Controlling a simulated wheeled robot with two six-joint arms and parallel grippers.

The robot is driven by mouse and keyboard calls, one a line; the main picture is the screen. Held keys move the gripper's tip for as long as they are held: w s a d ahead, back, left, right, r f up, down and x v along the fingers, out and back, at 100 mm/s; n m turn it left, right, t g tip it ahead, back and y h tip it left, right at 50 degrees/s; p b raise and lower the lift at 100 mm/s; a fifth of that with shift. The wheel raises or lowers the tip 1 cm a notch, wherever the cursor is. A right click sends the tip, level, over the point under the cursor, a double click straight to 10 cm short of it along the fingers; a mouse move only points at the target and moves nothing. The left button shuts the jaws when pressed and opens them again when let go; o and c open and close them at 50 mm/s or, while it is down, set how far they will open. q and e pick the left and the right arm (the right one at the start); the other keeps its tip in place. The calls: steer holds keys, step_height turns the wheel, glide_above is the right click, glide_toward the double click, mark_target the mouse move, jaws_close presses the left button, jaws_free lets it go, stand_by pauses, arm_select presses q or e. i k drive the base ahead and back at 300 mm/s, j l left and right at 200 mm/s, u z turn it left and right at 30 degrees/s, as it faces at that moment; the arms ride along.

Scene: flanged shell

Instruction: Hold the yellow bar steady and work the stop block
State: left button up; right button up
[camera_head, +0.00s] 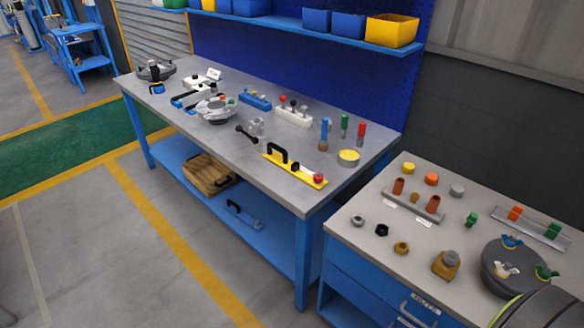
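The yellow bar (293,171) lies flat on the grey top of the blue workbench (225,140), near its front right edge. A black arched handle (278,153) stands at the bar's left end. A small red piece (318,177) sits at its right end; I cannot tell whether it is the stop block or a knob on it. Neither of my grippers is in view, and nothing touches the bar.
Small tools and a yellow-topped round tin (348,157) stand behind the bar. A grey round fitting (216,110) lies farther left. A second bench (350,238) at right holds small parts and a dark round flanged piece (512,268). The floor in front is clear.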

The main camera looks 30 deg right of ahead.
mark_target(296, 166)
steer(key=z, duration=0.45)
steer(key=i+j+z, duration=0.1)
steer(key=z, duration=0.3)
steer(key=i+z, duration=0.1)
steer(key=z, duration=0.35)
